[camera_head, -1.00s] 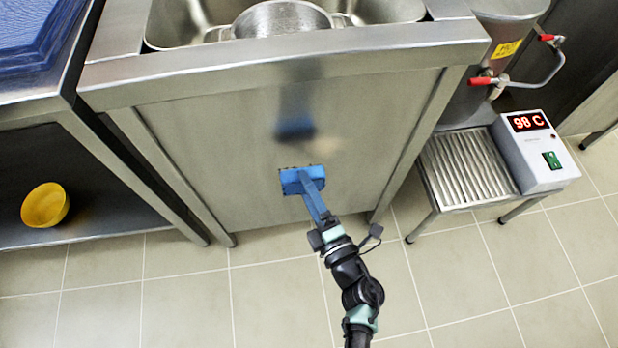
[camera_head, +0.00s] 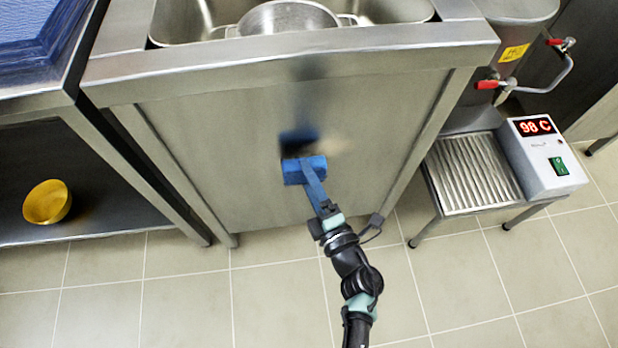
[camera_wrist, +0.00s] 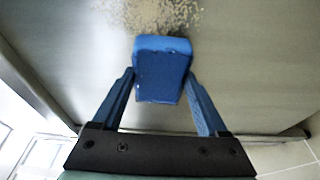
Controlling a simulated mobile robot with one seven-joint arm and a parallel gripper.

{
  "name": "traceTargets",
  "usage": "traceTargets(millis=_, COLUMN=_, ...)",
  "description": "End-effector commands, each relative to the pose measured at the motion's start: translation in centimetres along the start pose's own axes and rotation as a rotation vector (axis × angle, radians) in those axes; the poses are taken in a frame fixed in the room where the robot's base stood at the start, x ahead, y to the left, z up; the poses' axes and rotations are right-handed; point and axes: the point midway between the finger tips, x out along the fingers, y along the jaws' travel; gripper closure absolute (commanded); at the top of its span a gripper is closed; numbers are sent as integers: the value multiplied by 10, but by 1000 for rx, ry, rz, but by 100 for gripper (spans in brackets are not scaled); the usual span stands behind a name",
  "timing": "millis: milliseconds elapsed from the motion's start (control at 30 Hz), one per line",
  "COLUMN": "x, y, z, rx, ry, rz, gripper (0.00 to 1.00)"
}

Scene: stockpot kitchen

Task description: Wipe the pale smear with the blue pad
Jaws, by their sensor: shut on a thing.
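The blue pad (camera_head: 303,170) is held in my gripper (camera_head: 313,184) in front of the steel front panel (camera_head: 225,160) under the sink. In the wrist view the blue fingers grip the pad (camera_wrist: 162,68) from both sides. The pale smear (camera_head: 337,145) is a faint patch on the panel, just above and right of the pad in the head view. In the wrist view the smear (camera_wrist: 150,14) is speckled beige at the top edge, just beyond the pad, which may hide part of it. I cannot tell whether the pad touches the panel.
A pot (camera_head: 287,18) sits in the sink above the panel. At right stand a boiler with red-handled taps (camera_head: 488,85), a slatted stand (camera_head: 472,172) and a box reading 98 C (camera_head: 541,158). A yellow bowl (camera_head: 47,202) is on the left shelf. The floor in front is clear.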

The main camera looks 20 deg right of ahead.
Motion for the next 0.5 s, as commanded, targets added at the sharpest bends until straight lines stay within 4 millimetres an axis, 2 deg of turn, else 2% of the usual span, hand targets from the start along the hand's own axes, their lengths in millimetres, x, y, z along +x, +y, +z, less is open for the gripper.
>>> traceTargets(millis=500, x=10, y=0, z=3, rx=0, ry=0, rz=0, gripper=68)
